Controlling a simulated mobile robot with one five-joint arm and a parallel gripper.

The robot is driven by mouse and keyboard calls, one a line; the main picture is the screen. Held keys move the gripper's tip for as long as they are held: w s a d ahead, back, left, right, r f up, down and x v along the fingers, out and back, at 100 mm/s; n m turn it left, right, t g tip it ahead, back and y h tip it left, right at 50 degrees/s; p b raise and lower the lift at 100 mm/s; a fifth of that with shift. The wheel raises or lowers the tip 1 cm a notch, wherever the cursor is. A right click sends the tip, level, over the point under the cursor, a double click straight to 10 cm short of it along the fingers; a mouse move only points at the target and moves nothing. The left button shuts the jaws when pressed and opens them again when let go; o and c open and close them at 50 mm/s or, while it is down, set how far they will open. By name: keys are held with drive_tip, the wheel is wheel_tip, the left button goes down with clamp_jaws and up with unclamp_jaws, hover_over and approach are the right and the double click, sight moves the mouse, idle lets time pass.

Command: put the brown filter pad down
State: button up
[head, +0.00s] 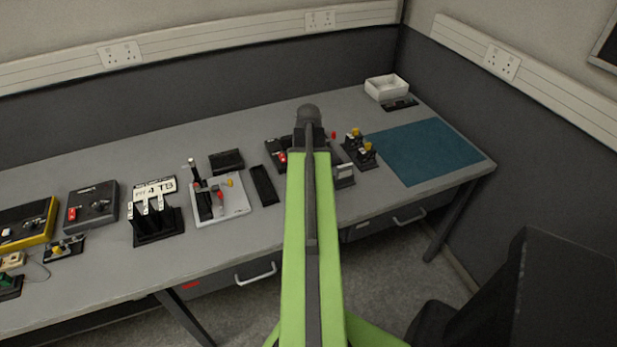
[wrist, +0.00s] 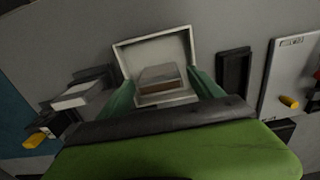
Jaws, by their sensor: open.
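Whether the fingers touch the frame I cannot tell. In the head view my arm hides the pad, and the jaws cannot be made out.
A narrow black tray (head: 264,185) and a light board with tools (head: 220,201) lie left of my arm. Yellow-knobbed fixtures (head: 360,150) and a blue mat (head: 424,151) lie right. A white bin (head: 386,88) stands at the back. The mat is clear.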

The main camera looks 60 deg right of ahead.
drive_tip(key=shift+r, duration=0.1)
wheel_tip(320, 180, up, 12)
drive_tip(key=p, duration=1.2)
drive_tip(key=shift+r+p, duration=0.25)
drive_tip(key=shift+p, duration=0.1)
